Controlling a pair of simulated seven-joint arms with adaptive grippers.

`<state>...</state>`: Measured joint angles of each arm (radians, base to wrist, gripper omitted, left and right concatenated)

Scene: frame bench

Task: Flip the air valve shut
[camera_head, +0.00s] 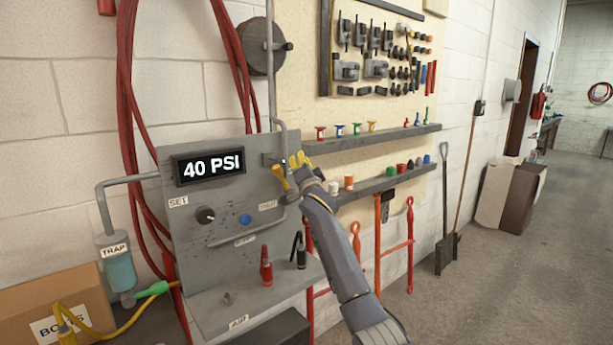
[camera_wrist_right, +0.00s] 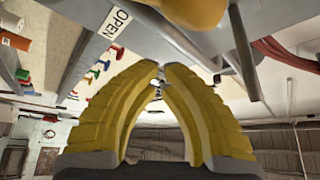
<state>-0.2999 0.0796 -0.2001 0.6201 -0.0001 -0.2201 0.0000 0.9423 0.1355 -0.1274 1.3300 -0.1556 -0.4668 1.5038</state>
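The air valve's yellow lever (camera_head: 281,178) is at the right edge of the grey panel, slanting, with its grey pipe close by. Its end seems to be the orange-yellow shape (camera_wrist_right: 190,8) at the top of the right wrist view. An OPEN label (camera_wrist_right: 115,22) shows there too. My right gripper (camera_head: 298,161), with yellow fingers, is beside the lever, just right of and above it. In the right wrist view its fingertips (camera_wrist_right: 160,72) nearly meet, with nothing visible held between them. Whether a finger touches the lever is unclear. My left gripper is out of view.
The grey panel (camera_head: 215,262) carries a 40 PSI display (camera_head: 210,167), a black knob (camera_head: 205,215) and a blue button (camera_head: 245,219). Red and black fittings stand on its ledge. Shelves (camera_head: 385,183) with small coloured parts lie close to the right. Red hoses hang behind.

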